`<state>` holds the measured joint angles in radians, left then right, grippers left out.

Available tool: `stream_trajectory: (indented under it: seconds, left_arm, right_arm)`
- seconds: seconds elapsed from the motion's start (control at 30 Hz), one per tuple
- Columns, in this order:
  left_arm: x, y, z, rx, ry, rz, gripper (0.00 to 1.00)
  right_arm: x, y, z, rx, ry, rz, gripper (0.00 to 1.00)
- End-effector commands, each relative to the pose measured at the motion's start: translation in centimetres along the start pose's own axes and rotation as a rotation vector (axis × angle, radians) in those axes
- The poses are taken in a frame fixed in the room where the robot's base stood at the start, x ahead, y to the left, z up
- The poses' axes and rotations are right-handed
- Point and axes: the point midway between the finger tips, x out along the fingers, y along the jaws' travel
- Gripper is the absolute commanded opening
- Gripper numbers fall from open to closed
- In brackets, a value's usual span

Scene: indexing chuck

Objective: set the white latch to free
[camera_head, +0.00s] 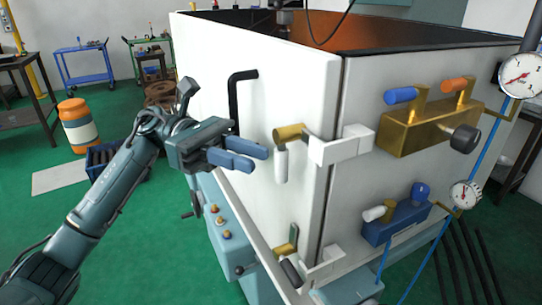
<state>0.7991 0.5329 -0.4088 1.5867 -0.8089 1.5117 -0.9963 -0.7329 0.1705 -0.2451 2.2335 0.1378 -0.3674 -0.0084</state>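The white latch is on the tall white cabinet's near corner, with a brass barrel (290,132) and a white handle (281,164) that hangs straight down. A white keeper block (342,146) sits to its right across the door seam. My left gripper (257,160) is just left of the latch with its blue fingers pointing at it. The fingertips look apart from the handle, and nothing shows between them. The two fingers look close together; I cannot tell the gap between them. My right gripper is not in view.
A second latch with a dark handle (291,272) sits lower on the same edge. A black door handle (235,98) is behind my gripper. A brass valve block (425,130), a blue valve block (395,225) and gauges (520,77) are at right.

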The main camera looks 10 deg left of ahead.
Motion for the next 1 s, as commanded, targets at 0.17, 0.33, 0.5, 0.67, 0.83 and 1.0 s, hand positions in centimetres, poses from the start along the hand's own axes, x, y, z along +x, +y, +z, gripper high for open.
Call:
stream_trajectory:
  seconds: [0.17, 0.33, 0.5, 0.67, 0.83, 1.0]
  left_arm:
    - [3.0, 0.0, 0.1, 0.000, -0.001, -0.001, 0.26]
    - [4.3, 0.0, 0.1, 0.000, -0.001, 0.000, 0.26]
    - [4.6, 0.0, 0.0, -0.001, -0.001, 0.001, 0.26]
    - [4.5, 0.0, 0.0, -0.001, -0.001, 0.001, 0.25]
    - [4.5, 0.0, 0.0, -0.001, -0.001, 0.001, 0.11]
    - [4.5, 0.0, 0.0, 0.000, -0.001, 0.001, 0.00]
  right_arm:
    - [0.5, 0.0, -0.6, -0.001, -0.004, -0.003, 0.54]
    - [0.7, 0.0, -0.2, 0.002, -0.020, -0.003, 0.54]
    - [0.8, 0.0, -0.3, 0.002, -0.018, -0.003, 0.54]
    - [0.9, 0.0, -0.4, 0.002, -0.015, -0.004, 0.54]
    - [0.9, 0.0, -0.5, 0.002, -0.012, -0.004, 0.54]
    - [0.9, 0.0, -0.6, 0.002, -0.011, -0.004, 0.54]
